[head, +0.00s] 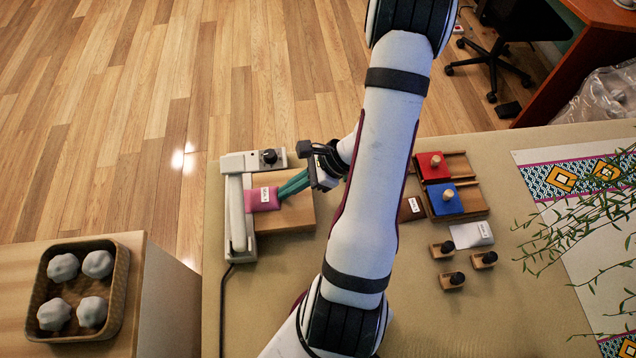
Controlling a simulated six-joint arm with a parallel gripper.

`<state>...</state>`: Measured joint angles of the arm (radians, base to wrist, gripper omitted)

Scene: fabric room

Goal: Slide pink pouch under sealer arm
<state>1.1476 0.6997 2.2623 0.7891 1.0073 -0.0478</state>
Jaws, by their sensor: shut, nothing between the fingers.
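The pink pouch (264,199), with a small white label, lies flat on the wooden board (297,213) of the sealer. Its left end meets the white sealer arm (239,212), which runs along the board's left side; I cannot tell whether the pouch edge is under it. My gripper (280,192) has teal fingers that are shut and empty. The fingertips are at the pouch's right edge, touching or very close to it. The sealer's white head with a black knob (269,157) is at the back of the board.
A basket of grey lumps (118,309) stands at left. Leafy stems hang at right. The front table is clear.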

